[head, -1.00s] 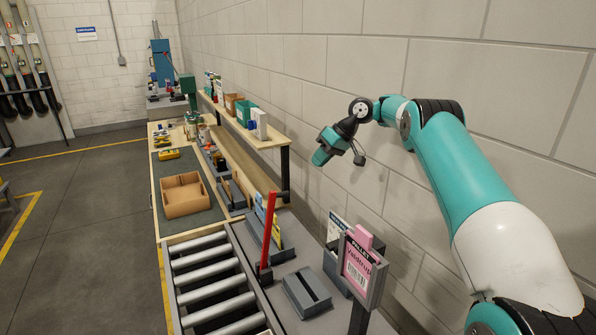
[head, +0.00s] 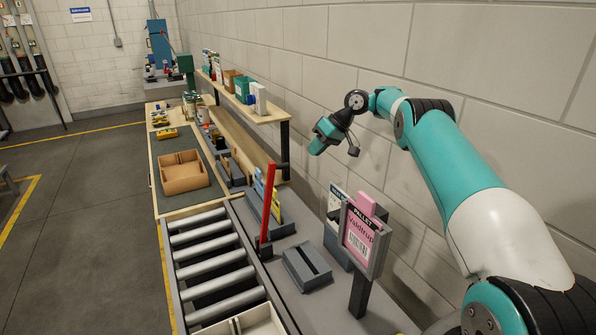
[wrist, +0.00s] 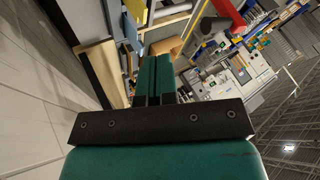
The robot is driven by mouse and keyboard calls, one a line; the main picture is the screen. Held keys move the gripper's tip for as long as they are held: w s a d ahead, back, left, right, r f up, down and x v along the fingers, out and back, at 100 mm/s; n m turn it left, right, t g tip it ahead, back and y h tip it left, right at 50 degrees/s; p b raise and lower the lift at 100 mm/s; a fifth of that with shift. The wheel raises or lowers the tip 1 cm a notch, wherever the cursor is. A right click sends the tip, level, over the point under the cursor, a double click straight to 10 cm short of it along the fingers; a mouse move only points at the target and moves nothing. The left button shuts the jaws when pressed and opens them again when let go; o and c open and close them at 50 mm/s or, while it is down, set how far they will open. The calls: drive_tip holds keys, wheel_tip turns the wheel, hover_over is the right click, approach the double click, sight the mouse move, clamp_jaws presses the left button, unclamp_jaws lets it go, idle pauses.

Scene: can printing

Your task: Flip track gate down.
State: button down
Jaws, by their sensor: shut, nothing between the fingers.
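The track gate is a red bar (head: 268,203) in the head view. It stands upright, slightly tilted, on a dark pivot beside the right edge of the roller track (head: 213,262). My gripper (head: 318,146) is in the air above and to the right of the gate, near the wall and apart from it. In the wrist view my gripper (wrist: 155,62) shows its two teal fingers together with nothing between them.
A pink pallet card in a grey holder (head: 361,238) stands right of the gate. A grey slotted block (head: 307,266) lies between them. A wooden shelf (head: 258,110) and a cardboard box (head: 184,173) are farther back. A pale tray (head: 245,325) shows at the bottom edge.

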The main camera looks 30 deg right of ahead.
drive_tip(key=a+f+b, duration=0.1)
drive_tip(key=a+f, duration=0.1)
drive_tip(key=a, duration=0.4)
drive_tip(key=shift+w+f, duration=0.2)
drive_tip(key=shift+f, duration=0.05)
drive_tip(key=shift+b, duration=0.35)
